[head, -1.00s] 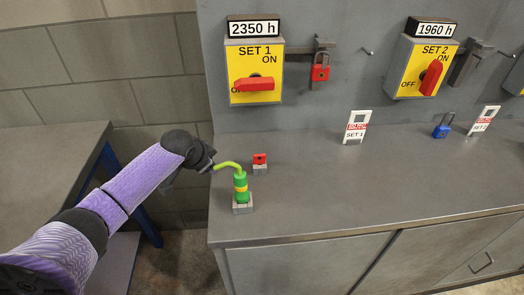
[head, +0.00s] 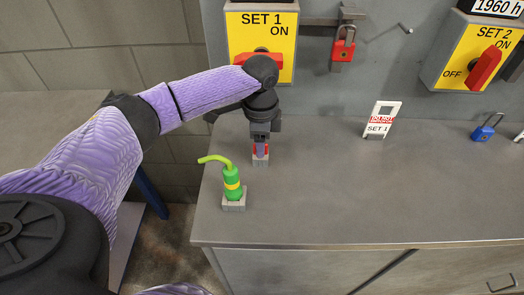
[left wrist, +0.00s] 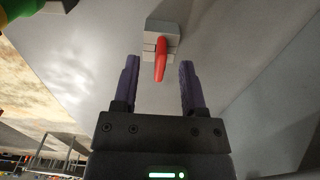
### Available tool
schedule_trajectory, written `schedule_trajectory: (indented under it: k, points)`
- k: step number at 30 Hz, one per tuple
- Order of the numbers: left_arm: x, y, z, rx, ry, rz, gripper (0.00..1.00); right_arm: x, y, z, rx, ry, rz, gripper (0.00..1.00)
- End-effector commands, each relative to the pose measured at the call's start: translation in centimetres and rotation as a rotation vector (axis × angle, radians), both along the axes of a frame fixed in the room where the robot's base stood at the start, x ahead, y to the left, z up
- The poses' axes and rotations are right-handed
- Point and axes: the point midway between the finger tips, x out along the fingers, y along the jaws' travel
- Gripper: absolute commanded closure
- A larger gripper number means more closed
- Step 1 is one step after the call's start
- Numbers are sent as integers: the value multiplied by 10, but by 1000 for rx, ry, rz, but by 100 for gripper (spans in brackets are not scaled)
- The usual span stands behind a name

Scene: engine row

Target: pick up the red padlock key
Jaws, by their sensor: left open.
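The red padlock key (left wrist: 161,60) stands in a small grey block (left wrist: 162,29) in the left wrist view, midway across between my open fingers. My left gripper (left wrist: 158,85) is open and empty, with a finger on either side of the key's line. My right gripper is not in view.
A green oil can (head: 232,184) with a bent spout stands on a grey block in front of the left gripper. A red padlock (head: 343,45) hangs on the panel. A SET 1 tag (head: 380,120) and a blue padlock (head: 486,128) are to the right. The counter's middle (head: 320,190) is clear.

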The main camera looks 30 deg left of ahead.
Motion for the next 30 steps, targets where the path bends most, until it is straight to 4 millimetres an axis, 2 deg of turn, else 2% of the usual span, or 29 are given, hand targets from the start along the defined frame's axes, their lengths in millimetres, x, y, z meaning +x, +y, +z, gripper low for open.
schedule_trajectory:
  k: [1, 3, 10, 15, 18, 30]
  points:
    - [0, 0, -12, 1, 3, 0, 46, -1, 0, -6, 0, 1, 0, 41]
    - [0, 0, -18, 0, 0, 0, 46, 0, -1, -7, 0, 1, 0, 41]
    - [0, 0, -18, 0, -2, 0, 46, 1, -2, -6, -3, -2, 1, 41]
    - [0, 0, -18, 0, -2, 0, 82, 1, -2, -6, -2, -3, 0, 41]
    - [0, 0, -18, 0, -2, 0, 100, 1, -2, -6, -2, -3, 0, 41]
    - [0, 0, -16, 1, -3, 0, 100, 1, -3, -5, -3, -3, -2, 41]
